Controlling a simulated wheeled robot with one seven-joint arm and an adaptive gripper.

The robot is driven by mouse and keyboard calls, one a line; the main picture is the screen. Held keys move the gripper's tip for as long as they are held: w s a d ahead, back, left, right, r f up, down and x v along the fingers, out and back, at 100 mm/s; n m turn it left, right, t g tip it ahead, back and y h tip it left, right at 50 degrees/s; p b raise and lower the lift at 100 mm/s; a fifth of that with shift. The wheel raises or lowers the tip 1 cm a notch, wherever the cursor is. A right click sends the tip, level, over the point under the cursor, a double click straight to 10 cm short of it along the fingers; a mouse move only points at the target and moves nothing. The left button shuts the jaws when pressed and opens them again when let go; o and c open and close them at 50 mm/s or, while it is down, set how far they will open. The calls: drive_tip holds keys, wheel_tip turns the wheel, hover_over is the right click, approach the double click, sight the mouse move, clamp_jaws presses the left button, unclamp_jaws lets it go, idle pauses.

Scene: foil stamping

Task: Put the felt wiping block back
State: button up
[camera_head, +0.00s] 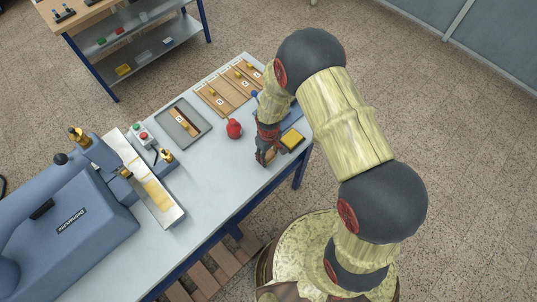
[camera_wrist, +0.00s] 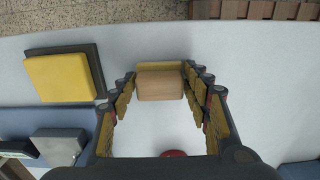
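In the head view my gripper (camera_head: 265,159) is low over the front edge of the workbench, and the block is mostly hidden by the fingers. Whether the block touches the table is unclear. A yellow pad (camera_wrist: 58,78) on a dark base lies left of the block, and shows beside my gripper in the head view (camera_head: 292,138).
A red bulb-shaped bottle (camera_head: 234,128) stands left of my gripper. A grey tray (camera_head: 172,124) and wooden compartments (camera_head: 222,98) are farther back. The blue stamping machine (camera_head: 70,225) fills the left end. Bare tabletop (camera_head: 222,175) lies between machine and gripper.

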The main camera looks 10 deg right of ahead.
drive_tip(key=o, duration=0.3)
drive_tip(key=shift+w+r, duration=0.1)
drive_tip(key=shift+r, duration=0.4)
wheel_tip(320, 180, up, 12)
drive_tip(key=f+b, duration=0.1)
wheel_tip(320, 180, up, 12)
drive_tip(key=m+t, duration=0.1)
drive_tip(key=m, duration=0.1)
hover_over(268, 154)
drive_tip(key=d, duration=0.3)
drive_tip(key=s+d+r+m+t, duration=0.1)
drive_tip(key=s+d+r, duration=0.1)
drive_tip(key=s+r, duration=0.4)
drive_tip(key=s+d+r+m+t, duration=0.2)
drive_tip(key=s+r, duration=0.4)
drive_tip(key=r, duration=0.3)
drive_tip(key=s+d+r+m+t, duration=0.1)
drive_tip(key=s+d+r, duration=0.2)
drive_tip(key=s+r, duration=0.3)
drive_tip(key=shift+s+r+m+t, duration=0.15)
drive_tip(key=shift+r+m, duration=0.05)
drive_tip(key=shift+r, duration=0.4)
drive_tip(key=shift+s+r+m+t, duration=0.1)
drive_tip(key=shift+r+m+t, duration=0.1)
drive_tip(key=shift+r, duration=0.4)
